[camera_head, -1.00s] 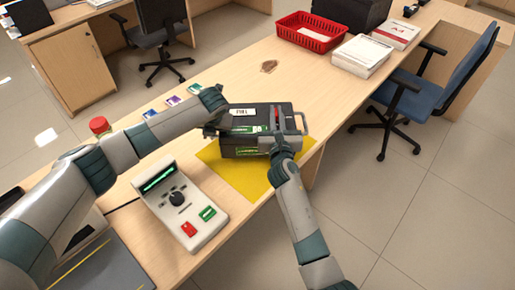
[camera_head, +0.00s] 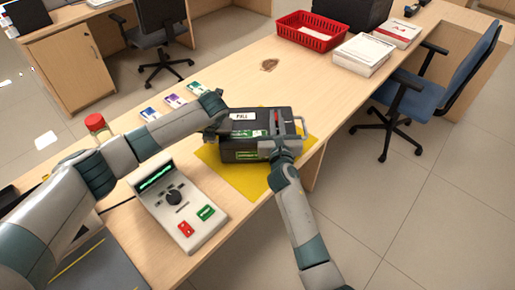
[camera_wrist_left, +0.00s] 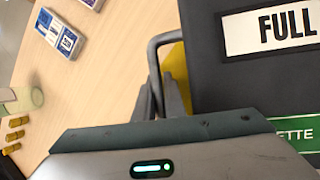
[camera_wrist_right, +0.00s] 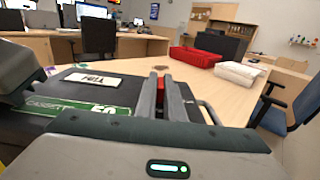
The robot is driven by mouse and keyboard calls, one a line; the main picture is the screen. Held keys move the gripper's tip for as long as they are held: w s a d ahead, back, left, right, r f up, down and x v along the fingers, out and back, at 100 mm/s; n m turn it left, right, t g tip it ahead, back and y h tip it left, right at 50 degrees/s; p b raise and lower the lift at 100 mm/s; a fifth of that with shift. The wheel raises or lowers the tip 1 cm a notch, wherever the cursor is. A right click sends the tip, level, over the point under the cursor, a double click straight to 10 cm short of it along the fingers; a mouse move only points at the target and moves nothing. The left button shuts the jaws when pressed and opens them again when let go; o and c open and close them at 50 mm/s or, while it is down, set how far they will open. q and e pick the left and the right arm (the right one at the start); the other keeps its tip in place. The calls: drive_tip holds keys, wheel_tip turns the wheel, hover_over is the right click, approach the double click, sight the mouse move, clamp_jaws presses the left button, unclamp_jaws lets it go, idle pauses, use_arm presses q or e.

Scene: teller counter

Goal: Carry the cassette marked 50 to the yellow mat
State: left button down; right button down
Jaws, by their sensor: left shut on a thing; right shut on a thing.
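The cassette (camera_head: 262,141) is a dark box with a FULL label, a green strip and a handle at each end. In the right wrist view the strip on the cassette (camera_wrist_right: 125,98) reads 50. It is over the yellow mat (camera_head: 235,180), which shows in front and at both sides; I cannot tell whether its underside touches. My left gripper (camera_wrist_left: 160,100) is shut on the cassette's left handle. My right gripper (camera_wrist_right: 162,95) is shut at the cassette's right end, by a red part; its exact grip is partly hidden, and the right handle stands beside the fingers.
Several small card packs (camera_head: 173,101) and a red-capped jar (camera_head: 96,124) lie beyond my left arm. A red basket (camera_head: 311,33) and paper stacks (camera_head: 363,54) are at the far end. The counter between is mostly clear.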

use_arm(q)
drive_tip(key=shift+f+b, duration=0.45)
drive_tip(key=shift+f, duration=0.15)
use_arm(e)
drive_tip(key=shift+f, duration=0.5)
use_arm(q)
drive_tip(key=c, duration=1.8)
unclamp_jaws()
use_arm(e)
drive_tip(key=c, duration=1.9)
unclamp_jaws()
drive_tip(key=shift+o, duration=0.2)
drive_tip(key=shift+s, duration=0.1)
use_arm(q)
drive_tip(key=shift+r, duration=0.1)
drive_tip(key=shift+s+d+r, duration=0.15)
drive_tip(key=shift+s+r, duration=0.05)
drive_tip(key=shift+r, duration=0.25)
drive_tip(key=v, duration=1.1)
drive_tip(key=shift+s, duration=0.1)
drive_tip(key=shift+f, duration=0.1)
use_arm(e)
drive_tip(key=s, duration=1.2)
